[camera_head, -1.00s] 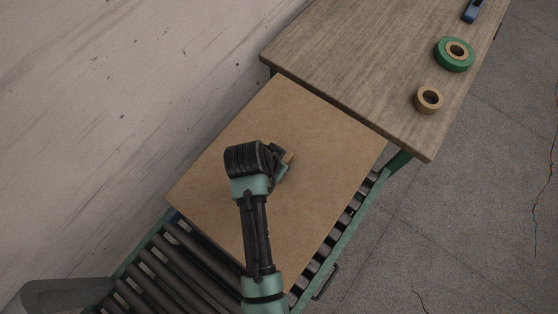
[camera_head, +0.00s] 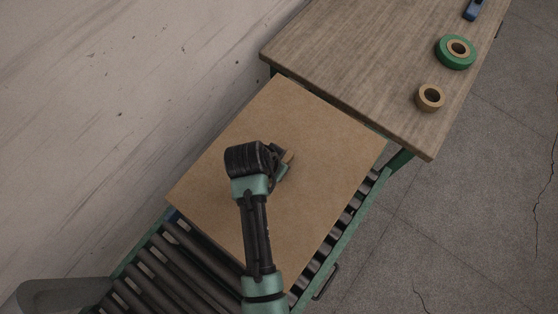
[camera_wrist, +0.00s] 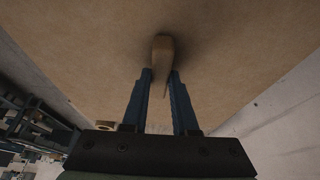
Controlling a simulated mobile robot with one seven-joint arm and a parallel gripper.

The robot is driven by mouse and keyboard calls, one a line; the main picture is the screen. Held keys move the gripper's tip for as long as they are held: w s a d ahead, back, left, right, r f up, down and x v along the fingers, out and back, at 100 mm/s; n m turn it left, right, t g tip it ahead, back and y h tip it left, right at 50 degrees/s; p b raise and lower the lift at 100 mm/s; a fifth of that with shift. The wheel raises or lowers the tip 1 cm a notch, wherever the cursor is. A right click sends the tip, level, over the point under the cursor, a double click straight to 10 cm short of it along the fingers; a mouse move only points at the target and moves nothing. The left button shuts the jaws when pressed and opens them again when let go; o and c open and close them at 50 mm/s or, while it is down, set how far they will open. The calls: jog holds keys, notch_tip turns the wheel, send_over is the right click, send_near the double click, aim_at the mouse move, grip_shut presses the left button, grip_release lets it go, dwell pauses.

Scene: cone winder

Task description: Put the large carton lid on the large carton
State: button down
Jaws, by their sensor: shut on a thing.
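The large carton lid (camera_head: 318,130) is a wide, flat brown board in the head view, lying over the roller conveyor. Its brown face also fills the top of the wrist view (camera_wrist: 225,60). My gripper (camera_head: 285,165) is over the middle of the lid. In the wrist view my gripper (camera_wrist: 160,78) has its two blue fingers on either side of a small tan handle (camera_wrist: 162,48) on the lid, shut on it. The large carton itself cannot be made out; the lid hides whatever is under it.
A roller conveyor (camera_head: 190,262) with a green frame runs beneath. A wooden table (camera_head: 360,60) stands beyond it, holding a green tape roll (camera_head: 442,58), a brown tape roll (camera_head: 421,98) and a blue object (camera_head: 472,10). A pale wall (camera_head: 110,110) is close on the left. Open floor (camera_head: 440,220) lies to the right.

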jog(key=shift+f, duration=0.35)
jog(key=c, duration=0.6)
grip_release()
